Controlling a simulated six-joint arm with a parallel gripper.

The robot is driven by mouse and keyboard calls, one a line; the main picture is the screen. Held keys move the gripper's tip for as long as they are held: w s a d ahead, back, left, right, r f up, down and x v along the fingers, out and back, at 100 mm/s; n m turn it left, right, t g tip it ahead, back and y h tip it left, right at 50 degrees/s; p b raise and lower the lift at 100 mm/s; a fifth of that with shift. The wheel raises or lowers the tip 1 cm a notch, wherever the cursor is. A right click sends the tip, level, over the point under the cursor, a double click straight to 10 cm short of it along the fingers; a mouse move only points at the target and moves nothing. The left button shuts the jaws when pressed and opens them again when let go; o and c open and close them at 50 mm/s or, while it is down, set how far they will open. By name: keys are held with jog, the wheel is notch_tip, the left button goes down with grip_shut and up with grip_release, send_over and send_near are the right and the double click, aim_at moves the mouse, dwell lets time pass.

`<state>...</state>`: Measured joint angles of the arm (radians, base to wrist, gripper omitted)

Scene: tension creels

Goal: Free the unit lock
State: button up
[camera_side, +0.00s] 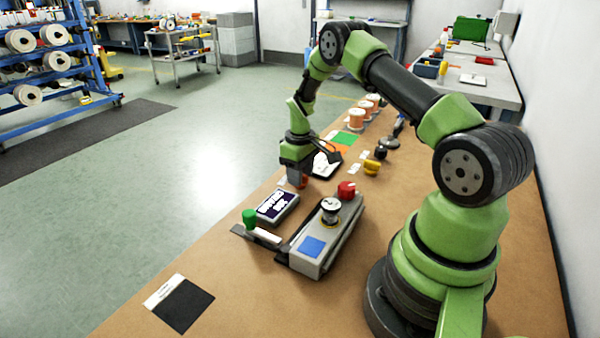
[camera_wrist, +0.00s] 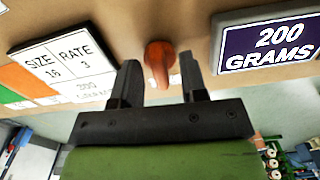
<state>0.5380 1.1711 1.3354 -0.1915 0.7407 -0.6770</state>
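My gripper (camera_side: 294,178) is low over the bench, just behind the display with purple-and-white lettering (camera_side: 277,206). In the wrist view its two fingers (camera_wrist: 159,75) are apart, with gaps on both sides of an orange-red knob-like part (camera_wrist: 160,57). This part also shows beside the gripper in the side view (camera_side: 303,181); its lower end is hard to make out. I cannot tell which part is the unit lock.
A "SIZE 16 RATE 3" card (camera_wrist: 62,66) lies near the gripper. Copper-coloured spools (camera_side: 356,119) and a yellow item (camera_side: 372,167) stand farther along the bench. A black-and-white card (camera_side: 180,303) lies at the front, with bare bench around it.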

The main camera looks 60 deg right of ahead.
notch_tip(320, 180, up, 10)
dwell(0.6)
jog(key=shift+r, duration=0.1)
jog(key=s+a+r+m+t, duration=0.1)
jog(key=s+a+r+t, duration=0.25)
jog(key=a+r, duration=1)
jog(key=s+a+r+m+t+y, duration=0.1)
jog(key=s+a+r+t, duration=0.1)
jog(key=s, duration=0.5)
jog(key=s+a+r+m+t+y, duration=0.1)
jog(key=s+a+r, duration=0.3)
jog(key=s+a, duration=0.3)
jog(key=shift+s+t, duration=0.35)
jog(key=shift+s, duration=0.35)
dwell(0.3)
